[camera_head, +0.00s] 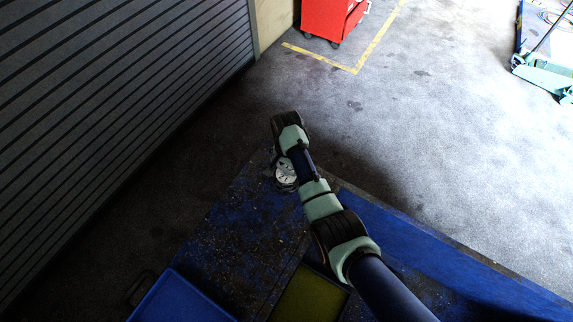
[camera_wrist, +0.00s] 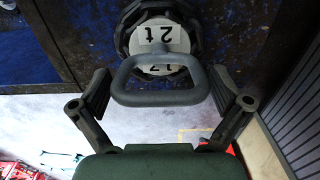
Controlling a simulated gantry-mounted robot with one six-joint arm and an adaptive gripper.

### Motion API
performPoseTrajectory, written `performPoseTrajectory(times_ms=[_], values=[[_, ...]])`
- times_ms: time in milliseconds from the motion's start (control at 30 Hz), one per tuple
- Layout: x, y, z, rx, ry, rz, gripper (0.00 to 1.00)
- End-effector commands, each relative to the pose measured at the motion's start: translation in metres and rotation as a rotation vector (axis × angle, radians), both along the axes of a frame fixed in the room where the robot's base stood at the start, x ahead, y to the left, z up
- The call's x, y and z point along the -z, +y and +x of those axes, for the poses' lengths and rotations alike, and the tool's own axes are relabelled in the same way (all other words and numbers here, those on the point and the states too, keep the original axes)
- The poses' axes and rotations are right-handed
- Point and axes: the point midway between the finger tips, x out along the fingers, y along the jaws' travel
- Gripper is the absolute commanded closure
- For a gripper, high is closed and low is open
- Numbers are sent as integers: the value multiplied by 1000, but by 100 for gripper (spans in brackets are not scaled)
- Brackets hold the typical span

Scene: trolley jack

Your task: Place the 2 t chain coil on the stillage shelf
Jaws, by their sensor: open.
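The 2 t chain coil (camera_wrist: 160,38) is a dark ring around a white disc marked "2t", upside down in the wrist view. A dark grey loop handle (camera_wrist: 160,98) stands out from it toward my gripper. My gripper (camera_wrist: 160,84) is open, with one finger on each side of the handle and visible gaps between. In the head view the coil (camera_head: 285,173) is at the far corner of a worn blue surface (camera_head: 235,220), partly covered by my arm. My fingertips are hidden there. I cannot tell which surface is the stillage shelf.
A blue tray (camera_head: 180,301) and a yellow-floored tray (camera_head: 312,296) lie nearer on the worn surface. A slatted shutter (camera_head: 110,110) stands at left. A red cabinet (camera_head: 325,18) and a green trolley jack (camera_head: 543,73) stand beyond open floor.

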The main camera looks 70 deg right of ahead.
Motion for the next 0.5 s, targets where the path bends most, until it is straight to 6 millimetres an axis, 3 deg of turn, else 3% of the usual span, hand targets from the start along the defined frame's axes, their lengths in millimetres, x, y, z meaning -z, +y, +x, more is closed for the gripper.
performPoseTrajectory(times_ms=[500], values=[[-108,-1,1,0,-2,-2,0]])
